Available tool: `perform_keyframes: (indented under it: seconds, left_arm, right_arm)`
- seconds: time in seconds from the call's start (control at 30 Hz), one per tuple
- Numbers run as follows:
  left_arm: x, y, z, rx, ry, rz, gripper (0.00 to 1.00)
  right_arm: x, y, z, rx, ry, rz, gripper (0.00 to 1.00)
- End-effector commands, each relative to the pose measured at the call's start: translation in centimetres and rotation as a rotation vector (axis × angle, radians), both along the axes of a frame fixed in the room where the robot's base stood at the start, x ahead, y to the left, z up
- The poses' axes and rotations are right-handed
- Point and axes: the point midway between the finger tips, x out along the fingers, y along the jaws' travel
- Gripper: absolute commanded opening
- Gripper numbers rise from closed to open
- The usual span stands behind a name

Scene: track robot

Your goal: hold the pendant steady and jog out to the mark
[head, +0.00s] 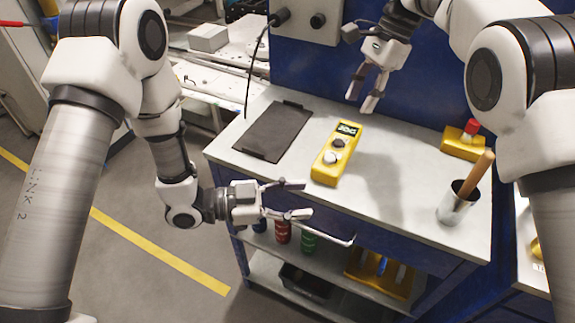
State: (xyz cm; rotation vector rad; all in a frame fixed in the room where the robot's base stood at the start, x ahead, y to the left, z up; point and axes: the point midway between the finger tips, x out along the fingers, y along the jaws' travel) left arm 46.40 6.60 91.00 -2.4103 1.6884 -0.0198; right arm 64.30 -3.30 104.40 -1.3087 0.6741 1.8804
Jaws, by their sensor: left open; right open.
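The pendant (336,153) is a yellow handheld box with a small dark display at its far end and a black and a light round control below it. It lies on the grey bench top (395,195). My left gripper (298,199) is open and empty at the bench's front edge, to the near left of the pendant and apart from it. My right gripper (360,98) is open and empty, fingers pointing down, above and beyond the pendant. I cannot make out the mark.
A black clipboard-like plate (275,131) lies left of the pendant. A yellow box with a red button (463,141) and a metal cup with a wooden handle (460,203) stand at right. Shelves below hold coloured cans (283,232) and a dark bin (306,283). A yellow line (160,252) crosses the floor.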

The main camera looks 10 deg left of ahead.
Motion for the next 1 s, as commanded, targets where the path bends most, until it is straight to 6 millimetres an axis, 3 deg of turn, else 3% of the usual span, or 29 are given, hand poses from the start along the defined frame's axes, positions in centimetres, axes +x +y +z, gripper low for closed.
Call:
perform_keyframes:
  seconds: [0.03,0.13,0.27,0.7,1.0]
  left_arm:
    - [1.1,0.3,2.3,-0.069,-0.032,-0.009,0.53]
    - [4.1,2.1,2.3,-0.131,0.062,0.112,0.53]
    - [5.7,2.7,2.5,-0.165,0.105,0.164,0.53]
    - [9.0,-3.2,2.4,-0.163,0.109,0.166,0.53]
    - [9.4,-3.8,2.4,-0.164,0.11,0.169,0.53]
  right_arm:
    - [0.0,0.0,0.0,0.0,0.0,0.0,0.42]
    - [0.0,0.0,0.0,0.0,0.0,0.0,0.42]
    - [0.0,0.0,0.0,0.0,0.0,0.0,0.42]
    - [0.0,0.0,0.0,0.0,0.0,0.0,0.42]
    - [0.0,0.0,0.0,0.0,0.0,0.0,0.42]
